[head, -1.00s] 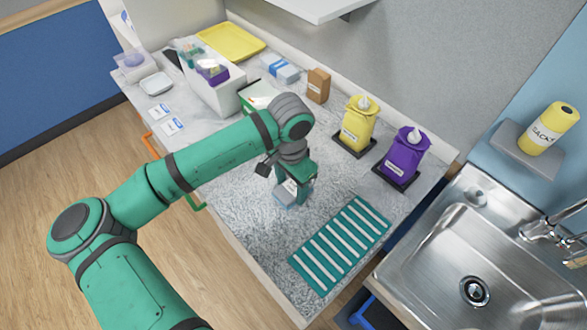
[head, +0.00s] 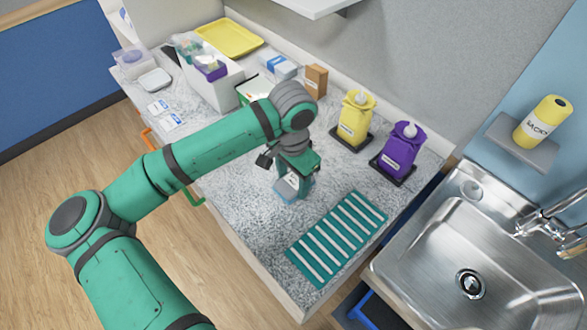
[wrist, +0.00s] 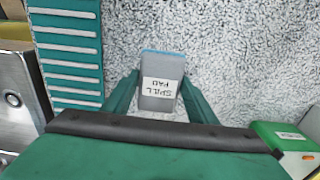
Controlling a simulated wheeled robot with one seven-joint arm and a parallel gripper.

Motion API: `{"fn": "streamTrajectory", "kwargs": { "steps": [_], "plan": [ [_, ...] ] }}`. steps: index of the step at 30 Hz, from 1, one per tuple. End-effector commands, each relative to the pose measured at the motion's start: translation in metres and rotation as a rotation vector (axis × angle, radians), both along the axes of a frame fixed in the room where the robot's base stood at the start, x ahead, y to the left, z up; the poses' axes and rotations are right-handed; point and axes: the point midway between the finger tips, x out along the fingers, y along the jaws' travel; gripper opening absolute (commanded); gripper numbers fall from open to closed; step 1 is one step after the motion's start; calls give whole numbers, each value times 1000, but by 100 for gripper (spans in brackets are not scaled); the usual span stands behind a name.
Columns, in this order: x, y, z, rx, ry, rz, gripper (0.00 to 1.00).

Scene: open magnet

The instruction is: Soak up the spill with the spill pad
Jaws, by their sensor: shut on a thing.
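The spill pad is a grey-blue block with a white label reading "SPILL PAD". It shows between my fingers in the wrist view (wrist: 160,95) and below my gripper in the head view (head: 288,194). My gripper (head: 294,185) is shut on the pad; its two green fingers flank it in the wrist view (wrist: 153,100). The pad is at or just above the speckled counter (head: 240,215); I cannot tell whether it touches. No distinct spill can be made out against the speckled surface.
A green ribbed mat (head: 337,240) lies at the counter's front right, beside the sink (head: 450,255). A yellow bottle (head: 355,120) and a purple bottle (head: 401,150) stand on dark trays at the back. A white bin (head: 213,90) and yellow tray (head: 229,37) are farther left.

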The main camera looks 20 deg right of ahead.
Motion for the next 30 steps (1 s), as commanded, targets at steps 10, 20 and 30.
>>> {"fn": "streamTrajectory", "kwargs": {
  "steps": [10, 20, 30],
  "plan": [
    [-2, -3, 30, 1, 3, -8, 28],
    [-2, -4, 56, 0, 2, -10, 28],
    [-2, -4, 58, 1, 3, -10, 28]
  ]
}}
